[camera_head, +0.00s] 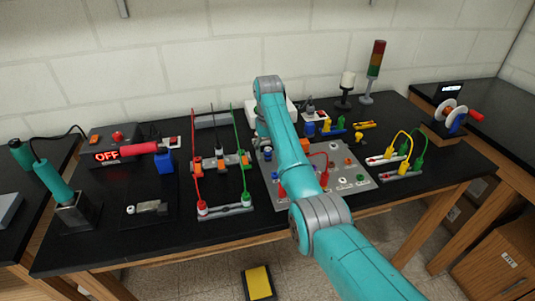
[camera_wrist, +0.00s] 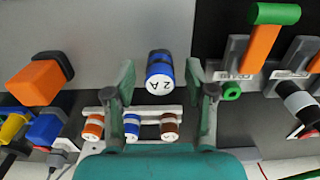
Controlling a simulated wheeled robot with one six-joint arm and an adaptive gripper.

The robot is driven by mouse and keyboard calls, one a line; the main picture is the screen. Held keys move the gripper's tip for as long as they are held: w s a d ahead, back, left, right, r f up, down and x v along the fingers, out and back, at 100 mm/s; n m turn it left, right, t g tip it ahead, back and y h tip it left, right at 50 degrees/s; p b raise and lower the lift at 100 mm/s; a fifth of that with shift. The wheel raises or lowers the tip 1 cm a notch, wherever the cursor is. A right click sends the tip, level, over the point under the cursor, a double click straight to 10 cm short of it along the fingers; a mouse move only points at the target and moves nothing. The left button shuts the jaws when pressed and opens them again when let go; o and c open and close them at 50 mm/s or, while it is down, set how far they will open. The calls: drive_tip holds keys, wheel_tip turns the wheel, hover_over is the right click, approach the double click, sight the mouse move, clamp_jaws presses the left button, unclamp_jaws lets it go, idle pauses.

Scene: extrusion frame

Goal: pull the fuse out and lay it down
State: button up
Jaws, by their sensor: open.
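My gripper (camera_wrist: 160,78) is open, with one finger to each side of the fuse and a visible gap on both sides. Whether the fuse is seated in a socket is hidden. In the head view my turquoise arm reaches over the panel (camera_head: 350,180) and hides my gripper and most of the fuse area.
A pale rack (camera_wrist: 150,112) with orange, blue and brown fuses lies just below the fuse. An orange block (camera_wrist: 36,82) is at left, and an orange-and-green lever (camera_wrist: 263,40) at right.

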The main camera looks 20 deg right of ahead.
sight(268, 149)
clamp_jaws()
drive_tip(key=shift+r, duration=0.2)
idle(0.3)
drive_tip(key=shift+r, duration=2.8)
